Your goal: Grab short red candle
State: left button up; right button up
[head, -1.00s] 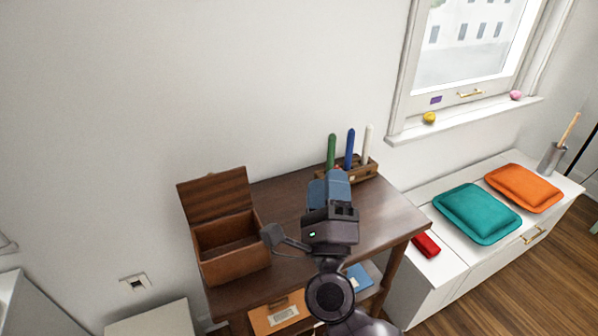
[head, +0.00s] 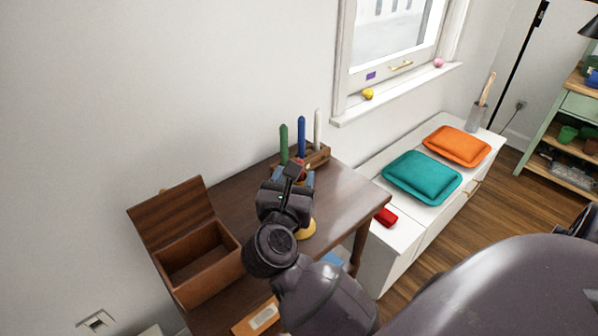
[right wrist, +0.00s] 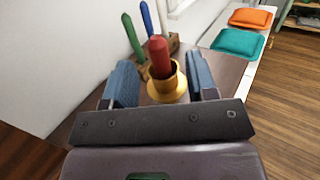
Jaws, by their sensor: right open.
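The short red candle (right wrist: 160,58) stands upright in a gold holder (right wrist: 168,90) in the right wrist view. It lies between the two blue fingers of my right gripper (right wrist: 161,72), with a gap on either side. In the head view my right gripper (head: 292,178) is over the desk; its hand hides most of the candle, and part of the gold holder (head: 306,230) shows beside it. The right gripper is open and holds nothing. My left gripper is not in view.
Green (head: 284,144), blue (head: 301,136) and white (head: 317,128) tall candles stand in a wooden rack (head: 318,157) behind. An open wooden box (head: 196,262) sits at the desk's left. The desk's right part (head: 345,190) is clear. A white bench (head: 400,232) stands to the right.

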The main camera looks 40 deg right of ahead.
aim_at(301, 159)
jog(key=x, duration=0.5)
jog(key=shift+w+r, duration=0.1)
jog(key=shift+r, duration=0.25)
jog(key=shift+w+d, duration=0.4)
grip_shut()
